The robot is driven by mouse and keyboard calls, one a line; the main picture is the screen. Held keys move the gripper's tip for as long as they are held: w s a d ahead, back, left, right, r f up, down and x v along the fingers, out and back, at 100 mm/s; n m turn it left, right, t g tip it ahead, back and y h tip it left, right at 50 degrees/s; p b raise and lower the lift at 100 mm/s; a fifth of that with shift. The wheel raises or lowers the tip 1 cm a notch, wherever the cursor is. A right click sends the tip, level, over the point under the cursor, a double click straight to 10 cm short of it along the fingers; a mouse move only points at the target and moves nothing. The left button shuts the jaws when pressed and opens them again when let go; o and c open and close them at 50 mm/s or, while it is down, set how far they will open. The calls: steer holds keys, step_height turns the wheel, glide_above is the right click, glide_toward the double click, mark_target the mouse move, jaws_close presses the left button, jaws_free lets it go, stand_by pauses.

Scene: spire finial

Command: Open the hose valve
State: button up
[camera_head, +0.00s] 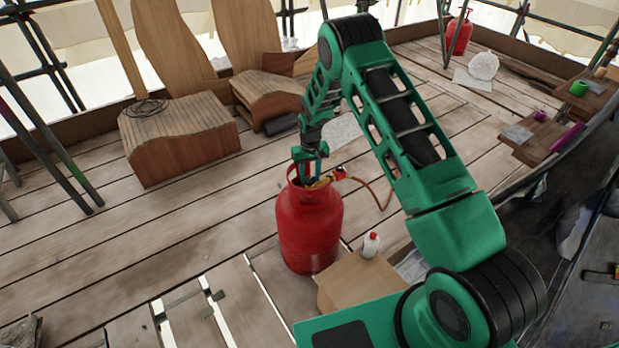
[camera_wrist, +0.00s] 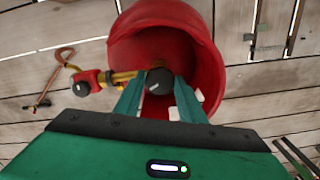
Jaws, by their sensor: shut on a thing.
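A red gas cylinder (camera_head: 309,232) stands upright on the planks, with its collar (camera_wrist: 209,55) open at the top. Inside the collar is a dark round knob (camera_wrist: 159,82) with a light mark. A brass fitting (camera_wrist: 123,77) runs left from it to a red valve body (camera_wrist: 86,77) with a small black knob (camera_wrist: 82,89). The red valve also shows in the head view (camera_head: 340,173). A thin copper-coloured hose (camera_head: 374,187) leads away from it. My gripper (camera_head: 310,179) reaches down into the collar. Its fingers (camera_wrist: 158,78) are closed on the dark round knob, apart from the red valve.
A cardboard box (camera_head: 355,286) with a white bottle (camera_head: 371,245) stands close to the cylinder. Wooden furniture (camera_head: 180,135) is at the back left. Another red cylinder (camera_head: 459,36) is far off. Gaps show between planks at the front left.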

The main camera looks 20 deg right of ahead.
mark_target(311, 179)
steer(key=n, duration=0.6)
steer(key=shift+d, duration=0.3)
steer(key=shift+n, duration=0.4)
steer(key=o, duration=1)
steer(key=shift+o, duration=0.2)
steer(key=shift+a, duration=0.1)
steer(key=shift+r, duration=0.5)
step_height(311, 179, up, 10)
steer(key=shift+f, duration=0.2)
